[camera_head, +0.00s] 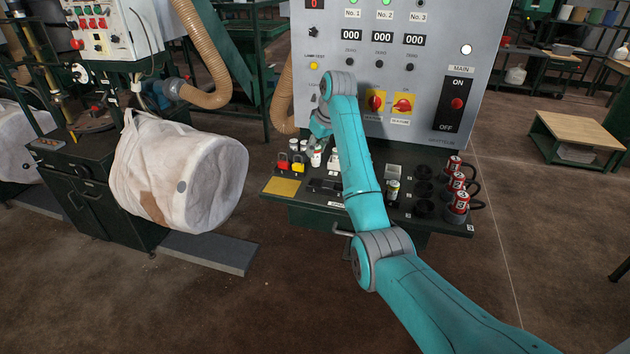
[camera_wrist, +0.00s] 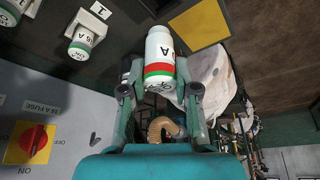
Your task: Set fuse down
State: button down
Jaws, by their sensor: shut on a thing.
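The fuse (camera_wrist: 159,50) is a white cylinder with red and green bands and black lettering. My gripper (camera_wrist: 160,88) is shut on its banded end in the wrist view. In the head view my gripper (camera_head: 319,138) is above the left part of the panel's shelf, with the held fuse (camera_head: 316,158) at its tip. I cannot tell whether the fuse touches the shelf. Another white fuse with a green band (camera_wrist: 82,42) sits on a white holder marked 1 (camera_wrist: 94,18) in the wrist view.
The dark shelf (camera_head: 290,204) carries red and yellow padlocks (camera_head: 290,165), a yellow pad (camera_head: 282,187) and several red cans (camera_head: 458,203) in holders at right. The grey control panel (camera_head: 440,40) rises behind it. A white bulk bag (camera_head: 190,180) hangs at left.

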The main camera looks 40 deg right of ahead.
aim_at(318, 166)
notch_tip(318, 166, down, 8)
jog(key=shift+f, duration=0.25)
jog(key=shift+f, duration=0.15)
jog(key=c, duration=0.9)
grip_release()
jog(key=shift+o, duration=0.2)
jog(key=v, duration=1.2)
jog(key=shift+r, duration=0.25)
